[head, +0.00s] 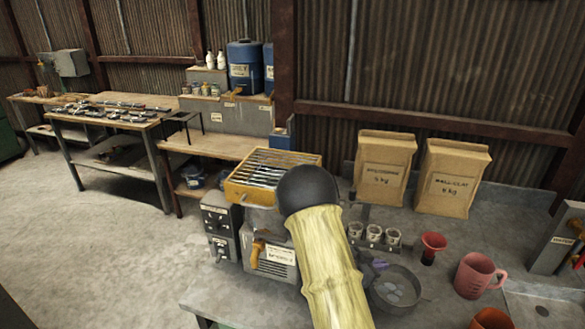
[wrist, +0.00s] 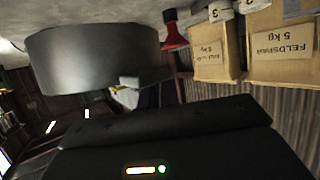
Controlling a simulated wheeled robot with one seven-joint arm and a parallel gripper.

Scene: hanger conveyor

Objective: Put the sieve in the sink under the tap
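A round grey pan-like vessel (head: 395,289), which may be the sieve, is on the grey bench just right of my arm, with pale patches inside. In the wrist view a large grey cylinder wall (wrist: 95,60), probably the same vessel, is close to my gripper (wrist: 135,92). A pale fingertip shows near its edge; I cannot tell whether it touches or grips the wall. In the head view my arm hides most of the gripper. A grey surface with a dark drain-like hole (head: 541,309) at the lower right may be the sink. I cannot clearly make out a tap.
A red funnel (head: 433,246), several small cups (head: 374,233) and a pink mug (head: 477,274) crowd the vessel. An orange bowl (head: 491,319) is at the front edge. Two paper sacks (head: 384,172) stand behind. An orange-framed rack (head: 240,190) is left of my arm.

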